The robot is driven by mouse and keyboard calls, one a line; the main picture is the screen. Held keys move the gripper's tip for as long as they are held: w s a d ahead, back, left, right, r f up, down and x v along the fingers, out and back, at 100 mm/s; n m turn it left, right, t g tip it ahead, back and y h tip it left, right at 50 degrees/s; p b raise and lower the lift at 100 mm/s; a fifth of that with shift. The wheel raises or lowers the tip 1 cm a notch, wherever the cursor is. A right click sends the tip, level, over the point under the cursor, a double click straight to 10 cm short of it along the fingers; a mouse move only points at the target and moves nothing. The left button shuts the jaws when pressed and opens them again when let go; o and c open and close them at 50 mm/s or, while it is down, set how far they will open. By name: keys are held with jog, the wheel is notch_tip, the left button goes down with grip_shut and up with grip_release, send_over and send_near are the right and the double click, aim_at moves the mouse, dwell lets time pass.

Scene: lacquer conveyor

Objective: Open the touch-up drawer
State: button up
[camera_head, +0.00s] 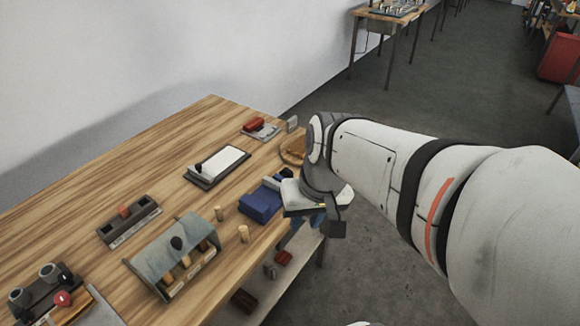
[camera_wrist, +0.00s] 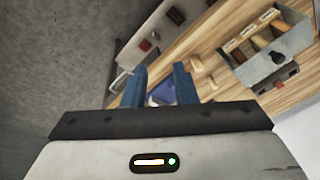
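My gripper (camera_wrist: 160,84) shows two blue fingers standing apart in the wrist view, with nothing held between them. In the head view it points down just off the table's right edge, and its blue fingers (camera_head: 308,221) are partly hidden by my wrist. A blue box-like item (camera_head: 261,205) sits on the table edge to the left of my gripper. Blue also shows between and beyond the fingers in the wrist view (camera_wrist: 161,93). No drawer is clearly recognisable. A thin metal bar like a handle (camera_wrist: 119,80) shows left of the fingers in the wrist view.
The wooden table (camera_head: 110,185) holds a canopied rack (camera_head: 178,252), a grey tray (camera_head: 128,220), a white pad (camera_head: 220,164), and small wooden pegs (camera_head: 243,233). Red items (camera_head: 283,258) lie below its edge on a lower shelf. Grey floor (camera_head: 385,290) is open at right.

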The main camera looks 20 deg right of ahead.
jog(key=w+d+f+m+y+b, duration=0.1)
jog(key=w+f+m+y+b, duration=0.1)
jog(key=w+f+y+b, duration=0.45)
jog(key=w+d+f+m+y+b, duration=0.1)
jog(key=w+d+f+m+b, duration=0.15)
jog(key=f+b, duration=0.75)
jog(key=w+d+f+m+t+b, duration=0.3)
jog(key=w+d+f+t+b, duration=0.15)
jog(key=d+f, duration=0.35)
jog(key=w+d+f+m+t+b, duration=0.2)
jog(key=w+d+f+t+b, duration=0.2)
jog(key=w+d+f+t, duration=0.4)
jog(key=w+a, duration=0.1)
jog(key=w+a+g, duration=0.1)
jog(key=w+a+g+y+b, duration=0.1)
jog(key=shift+w+a+f, duration=0.25)
jog(key=shift+a+f, duration=0.05)
jog(key=shift+a, duration=0.1)
grip_shut()
jog(key=shift+a, duration=0.1)
